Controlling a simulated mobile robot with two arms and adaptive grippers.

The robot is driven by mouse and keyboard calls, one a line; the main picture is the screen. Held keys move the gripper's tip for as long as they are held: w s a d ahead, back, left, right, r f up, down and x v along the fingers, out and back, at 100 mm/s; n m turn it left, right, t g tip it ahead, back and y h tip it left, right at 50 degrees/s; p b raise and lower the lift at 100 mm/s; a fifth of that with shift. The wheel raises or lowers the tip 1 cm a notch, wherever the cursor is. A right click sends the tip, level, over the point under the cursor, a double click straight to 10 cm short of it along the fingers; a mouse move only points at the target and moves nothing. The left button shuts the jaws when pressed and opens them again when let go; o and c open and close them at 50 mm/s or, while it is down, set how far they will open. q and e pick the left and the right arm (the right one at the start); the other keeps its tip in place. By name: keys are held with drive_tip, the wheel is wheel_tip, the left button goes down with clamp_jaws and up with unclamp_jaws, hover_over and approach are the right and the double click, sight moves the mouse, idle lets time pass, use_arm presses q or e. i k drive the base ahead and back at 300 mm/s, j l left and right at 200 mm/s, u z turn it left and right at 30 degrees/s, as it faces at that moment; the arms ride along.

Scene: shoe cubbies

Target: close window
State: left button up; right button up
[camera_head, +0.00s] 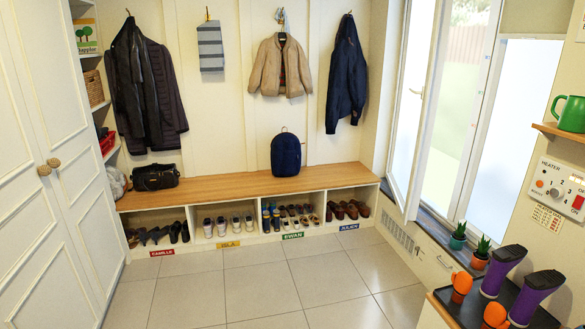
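The window (410,110) is on the right wall. Its white-framed sash stands swung open into the room, beside the bench's right end. A small handle shows on the sash edge near its upper part. To the right of the sash is the open gap, and farther right a second frosted pane (511,130) sits in its frame. Neither of my grippers shows in the head view.
A wooden bench (240,186) with shoe cubbies runs along the back wall under hanging coats. Potted cacti (458,237) stand on the sill below the window. Purple boots (503,270) stand on a tray at the lower right. The tiled floor (265,290) is clear.

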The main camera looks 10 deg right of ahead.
sight(426, 24)
drive_tip(key=i+l+z, duration=0.1)
drive_tip(key=i+z, duration=0.2)
drive_tip(key=i, duration=0.4)
drive_tip(key=i+j+z, duration=0.1)
drive_tip(key=i+z, duration=0.15)
drive_tip(key=i, duration=0.4)
drive_tip(key=i+j+z, duration=0.3)
drive_tip(key=i, duration=0.4)
drive_tip(key=l, duration=0.1)
